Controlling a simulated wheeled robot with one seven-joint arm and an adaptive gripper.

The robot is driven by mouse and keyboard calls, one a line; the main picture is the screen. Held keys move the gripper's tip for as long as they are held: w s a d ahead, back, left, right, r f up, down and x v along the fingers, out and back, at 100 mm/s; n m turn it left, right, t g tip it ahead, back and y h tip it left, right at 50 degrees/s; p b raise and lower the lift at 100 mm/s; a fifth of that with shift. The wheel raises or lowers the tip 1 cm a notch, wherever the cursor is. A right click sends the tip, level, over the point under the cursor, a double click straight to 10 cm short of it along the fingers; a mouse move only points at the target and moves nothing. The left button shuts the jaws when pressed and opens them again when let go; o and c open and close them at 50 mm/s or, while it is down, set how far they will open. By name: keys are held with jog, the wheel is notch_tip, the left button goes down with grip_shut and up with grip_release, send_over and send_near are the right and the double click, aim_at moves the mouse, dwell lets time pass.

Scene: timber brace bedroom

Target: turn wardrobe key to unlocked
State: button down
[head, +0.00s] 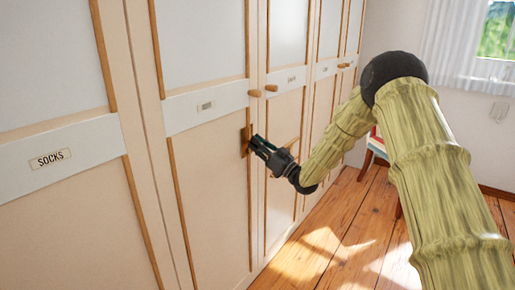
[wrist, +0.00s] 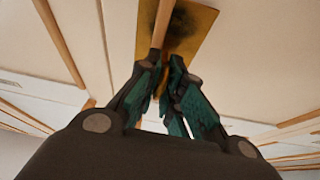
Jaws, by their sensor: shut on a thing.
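The wardrobe (head: 210,165) fills the left and middle of the head view, with its doors closed. A brass lock plate (head: 245,141) sits near the edge of one door, below a round wooden knob. The plate (wrist: 203,28) also shows at the top of the wrist view, with a dark smudged patch. My gripper (head: 257,144) reaches the plate from the right. In the wrist view its dark green fingers (wrist: 167,74) are closed together in front of the plate. The key is hidden between the fingers, so its angle cannot be told.
Wooden knobs (head: 271,88) stick out just above my gripper. A label reading SOCKS (head: 50,159) is on the nearest door. A chair (head: 377,146) stands behind my arm, near the curtained window (head: 497,30). The plank floor (head: 330,245) is clear in front of the wardrobe.

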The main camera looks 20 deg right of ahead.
jog(key=shift+f+n, duration=0.1)
jog(key=shift+n, duration=0.5)
jog(key=c, duration=1.6)
grip_release()
jog(key=shift+d, duration=0.1)
jog(key=shift+y, duration=0.3)
jog(key=v, duration=1.2)
